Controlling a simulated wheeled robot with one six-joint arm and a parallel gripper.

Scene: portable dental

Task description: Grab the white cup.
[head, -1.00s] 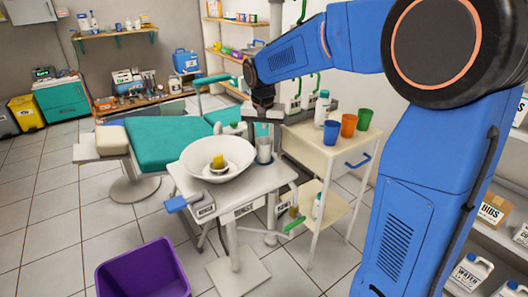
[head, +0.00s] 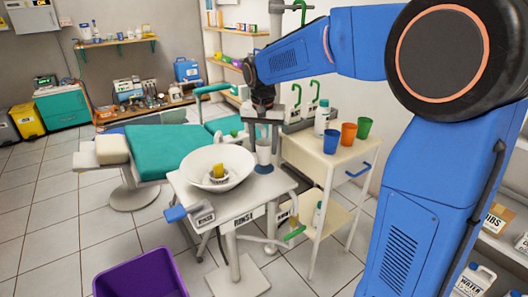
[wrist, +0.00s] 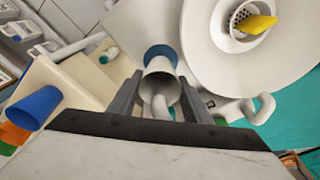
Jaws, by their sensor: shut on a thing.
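The white cup (head: 264,154) is upright between the fingers of my gripper (head: 264,124) at the right side of the small white table. In the wrist view the cup (wrist: 160,68) has its open mouth toward me, with a finger of my gripper (wrist: 160,96) on each side. The gripper is shut on it. A blue round pad (head: 264,168) lies on the table just below the cup, and it also shows past the cup in the wrist view (wrist: 161,52). The cup appears slightly above the pad.
A white bowl (head: 194,167) with a yellow piece (head: 218,171) in it stands close left of the cup. A cream cart (head: 305,150) with blue, orange and green cups stands to the right. A purple bin (head: 140,280) is on the floor in front.

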